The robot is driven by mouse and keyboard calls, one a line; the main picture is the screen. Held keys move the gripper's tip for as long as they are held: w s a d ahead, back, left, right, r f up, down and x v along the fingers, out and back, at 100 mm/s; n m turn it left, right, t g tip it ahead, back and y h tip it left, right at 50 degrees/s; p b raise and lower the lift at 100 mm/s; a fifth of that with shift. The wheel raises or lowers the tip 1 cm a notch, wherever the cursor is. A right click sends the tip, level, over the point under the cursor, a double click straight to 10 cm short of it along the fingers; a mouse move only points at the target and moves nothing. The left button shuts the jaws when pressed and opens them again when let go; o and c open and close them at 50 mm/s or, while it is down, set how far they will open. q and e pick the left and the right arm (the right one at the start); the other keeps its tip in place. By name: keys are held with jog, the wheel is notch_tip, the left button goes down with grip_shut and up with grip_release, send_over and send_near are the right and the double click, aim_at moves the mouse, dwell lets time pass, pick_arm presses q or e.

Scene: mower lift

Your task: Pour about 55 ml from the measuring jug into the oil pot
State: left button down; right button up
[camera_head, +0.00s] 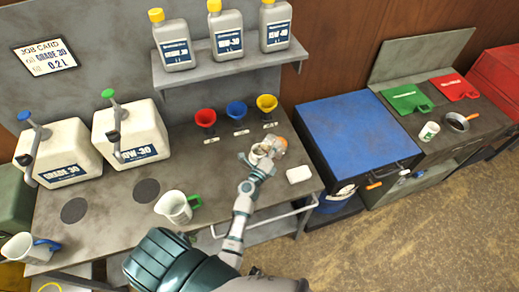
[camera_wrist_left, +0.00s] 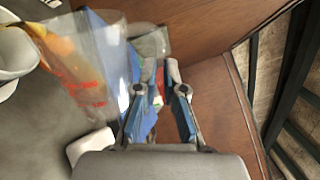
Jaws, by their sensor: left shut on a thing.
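My left gripper (camera_head: 264,165) is at the right end of the grey bench. It is shut on the clear measuring jug, which shows in the left wrist view (camera_wrist_left: 92,75) with red markings and amber liquid towards its far end. The jug looks tilted towards a white vessel (camera_wrist_left: 12,50), probably the oil pot, at the left edge of that view. In the head view, the jug's amber part (camera_head: 280,143) shows just beyond the gripper, close to the white vessel. The exact grip and any stream are too small to tell. My right gripper is not in view.
Red (camera_head: 205,118), blue (camera_head: 237,110) and yellow (camera_head: 267,103) funnels stand behind. A green-handled jug (camera_head: 174,207) and a blue-handled jug (camera_head: 24,248) stand to the left. A white block (camera_head: 299,174) lies right of the gripper. A blue cabinet (camera_head: 355,130) stands beyond the bench.

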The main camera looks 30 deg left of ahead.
pick_arm(q)
jog(key=shift+a+r+n+y+p, duration=0.3)
jog(key=shift+a+r+n+p, duration=0.65)
jog(key=shift+n+p, duration=0.6)
dwell(1.1)
jog(key=shift+a+f, duration=0.1)
jog(key=shift+f, duration=0.05)
jog(key=d+f+m+b, duration=0.2)
jog(key=f+m+b, duration=0.1)
jog(key=b, duration=0.1)
jog(key=shift+d+m, duration=0.2)
jog(key=shift+m, duration=0.15)
jog(key=shift+d+f+m+h, duration=0.1)
jog(key=shift+d+m+h, duration=0.2)
jog(key=shift+m+h, duration=0.3)
jog(key=shift+r, duration=0.3)
jog(key=shift+d, duration=0.1)
